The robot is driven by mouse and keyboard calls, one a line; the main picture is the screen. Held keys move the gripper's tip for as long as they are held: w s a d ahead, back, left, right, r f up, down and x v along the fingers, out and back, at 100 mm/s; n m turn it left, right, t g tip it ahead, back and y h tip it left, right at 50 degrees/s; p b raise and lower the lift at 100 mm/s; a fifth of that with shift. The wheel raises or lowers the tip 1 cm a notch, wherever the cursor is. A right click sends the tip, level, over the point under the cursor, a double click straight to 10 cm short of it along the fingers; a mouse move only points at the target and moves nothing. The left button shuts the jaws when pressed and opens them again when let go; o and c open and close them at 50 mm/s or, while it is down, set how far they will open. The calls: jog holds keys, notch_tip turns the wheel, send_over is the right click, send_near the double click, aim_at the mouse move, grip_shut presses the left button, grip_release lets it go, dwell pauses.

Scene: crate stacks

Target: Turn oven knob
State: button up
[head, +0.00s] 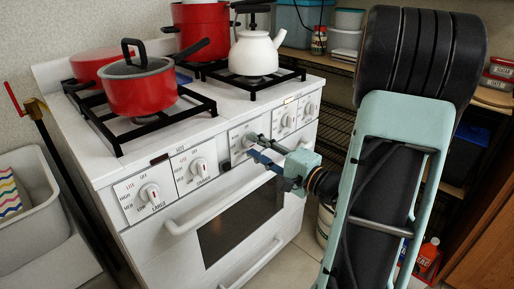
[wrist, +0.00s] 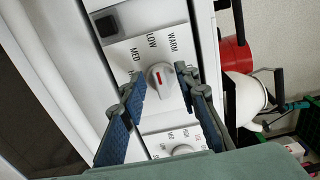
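The oven knob (wrist: 160,78), white with a red mark, sits on a white panel marked MED, LOW and WARM in the wrist view. In the head view the knob (head: 250,140) is on the middle panel of the white stove (head: 190,222). My gripper (head: 260,147) is at the stove front by this knob. In the wrist view my gripper (wrist: 163,84) is open, one blue-padded finger on each side of the knob, with gaps between. I cannot tell whether the fingertips reach around it.
Burner knobs (head: 150,193) sit left and right of the middle panel. An oven door handle (head: 215,212) runs below. A red pot (head: 140,88) and a white kettle (head: 254,52) stand on the stove top. A grey bin (head: 40,190) stands at left, shelves at right.

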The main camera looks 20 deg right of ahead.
jog(key=v, duration=1.2)
dwell(0.3)
